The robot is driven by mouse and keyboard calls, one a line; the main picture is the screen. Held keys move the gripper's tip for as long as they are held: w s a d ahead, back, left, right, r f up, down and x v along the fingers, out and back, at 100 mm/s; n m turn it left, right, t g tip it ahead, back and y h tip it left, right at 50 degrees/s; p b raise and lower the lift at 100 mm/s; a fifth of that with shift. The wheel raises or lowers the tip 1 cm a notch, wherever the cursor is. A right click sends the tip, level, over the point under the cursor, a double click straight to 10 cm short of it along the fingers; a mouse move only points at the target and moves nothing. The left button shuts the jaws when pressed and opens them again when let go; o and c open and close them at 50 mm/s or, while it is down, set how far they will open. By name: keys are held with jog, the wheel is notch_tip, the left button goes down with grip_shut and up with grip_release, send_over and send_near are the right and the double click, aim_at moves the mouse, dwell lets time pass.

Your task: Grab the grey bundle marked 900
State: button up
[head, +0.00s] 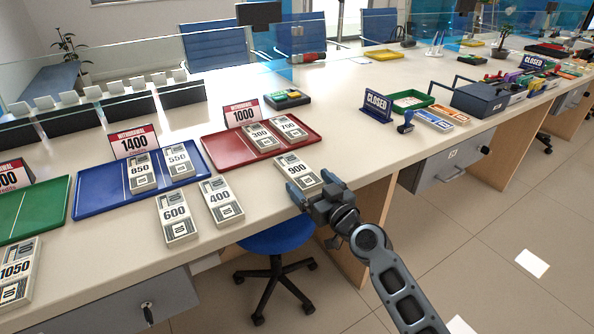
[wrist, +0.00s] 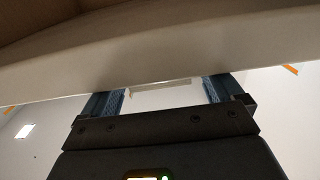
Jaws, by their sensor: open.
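The grey bundle marked 900 (head: 298,172) lies flat on the counter near its front edge, in front of the red tray. My gripper (head: 312,190) is at the counter's edge with its blue fingers spread at the near end of the bundle. One finger shows on each side of that end in the head view. In the wrist view the two fingers of my gripper (wrist: 165,92) stand apart, with a pale strip, perhaps the bundle's end, between them. Whether the fingers touch the bundle cannot be told.
Bundles marked 400 (head: 221,201) and 600 (head: 174,217) lie to the left on the counter (head: 250,207). The red tray (head: 222,151) holds bundles 300 and 700; the blue tray (head: 95,196) holds 850 and 550. A blue stool (head: 277,238) is below.

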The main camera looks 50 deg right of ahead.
aim_at(297, 172)
jog(key=shift+x, duration=1.05)
jog(key=c, duration=1.1)
jog(key=shift+r, duration=0.1)
